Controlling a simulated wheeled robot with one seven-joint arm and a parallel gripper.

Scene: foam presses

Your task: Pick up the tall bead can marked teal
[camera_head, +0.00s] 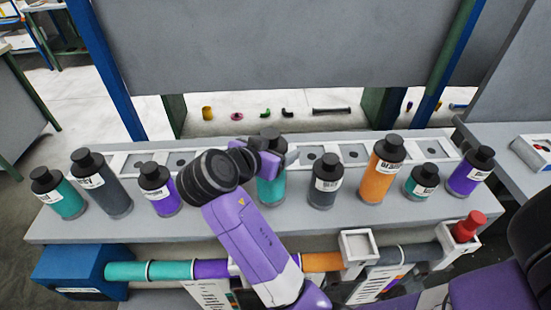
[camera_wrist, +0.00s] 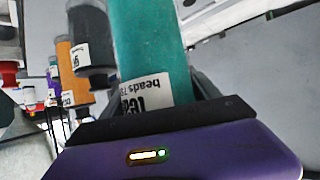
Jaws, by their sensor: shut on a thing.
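The tall teal can (camera_head: 271,190) with a black cap is at the middle of the grey bench, partly hidden behind my arm. My gripper (camera_head: 280,160) is around its upper part and shut on it. In the wrist view the teal body (camera_wrist: 150,45) fills the space in front of my gripper (camera_wrist: 158,100), with a white label partly readable as "tea" and "beads". The can looks upright; I cannot tell whether its base touches the bench. A shorter teal can (camera_head: 421,182) stands at the right and another teal can (camera_head: 66,200) at the far left.
A grey can (camera_head: 323,197) stands close right of the held can, then a tall orange can (camera_head: 376,185) and a purple can (camera_head: 467,180). At left are a purple can (camera_head: 165,203) and a tall grey can (camera_head: 112,196). A red knob (camera_head: 468,226) is at front right.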

